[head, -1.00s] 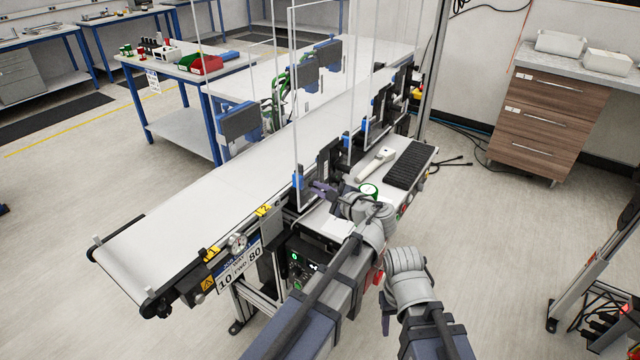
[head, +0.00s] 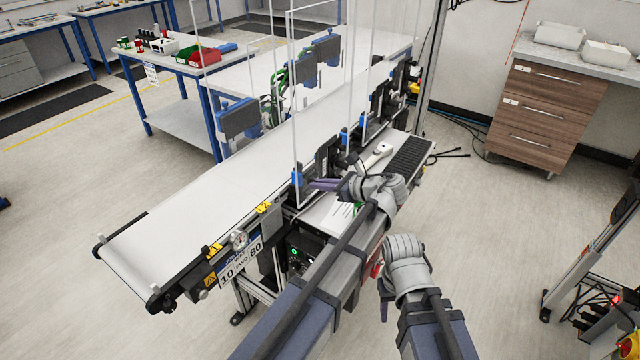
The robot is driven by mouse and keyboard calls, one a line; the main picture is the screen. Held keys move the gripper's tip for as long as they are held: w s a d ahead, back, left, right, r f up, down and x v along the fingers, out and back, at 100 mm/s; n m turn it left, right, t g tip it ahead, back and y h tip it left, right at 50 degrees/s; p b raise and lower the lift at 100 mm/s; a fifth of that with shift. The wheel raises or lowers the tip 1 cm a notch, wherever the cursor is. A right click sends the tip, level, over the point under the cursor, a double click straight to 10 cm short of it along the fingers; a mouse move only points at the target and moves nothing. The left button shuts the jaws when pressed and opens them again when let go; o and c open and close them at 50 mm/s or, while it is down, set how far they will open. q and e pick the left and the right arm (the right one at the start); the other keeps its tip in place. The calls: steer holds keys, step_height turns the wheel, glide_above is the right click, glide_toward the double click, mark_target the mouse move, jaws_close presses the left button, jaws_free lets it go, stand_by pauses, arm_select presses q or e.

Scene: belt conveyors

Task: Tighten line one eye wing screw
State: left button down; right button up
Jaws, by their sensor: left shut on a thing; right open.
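My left gripper (head: 324,185) reaches over the conveyor's near side rail, its dark fingers pointing left. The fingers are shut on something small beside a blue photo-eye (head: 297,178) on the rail. The wing screw itself is too small and too covered by the fingers to make out. My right gripper (head: 384,308) hangs low in front of the conveyor, open, apart from everything and partly hidden by its own wrist.
The belt (head: 215,195) is empty. Clear upright panels stand along it. A white handheld tool (head: 376,157) and a black ribbed mat (head: 411,158) lie on the side shelf, behind my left wrist.

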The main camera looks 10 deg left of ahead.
arm_select(q)
steer(key=shift+m+g, duration=0.3)
stand_by(0.5)
steer(key=c, duration=1.1)
jaws_free()
steer(key=shift+o, duration=0.5)
steer(key=shift+w+a, duration=0.1)
arm_select(e)
steer(key=shift+r, duration=0.1)
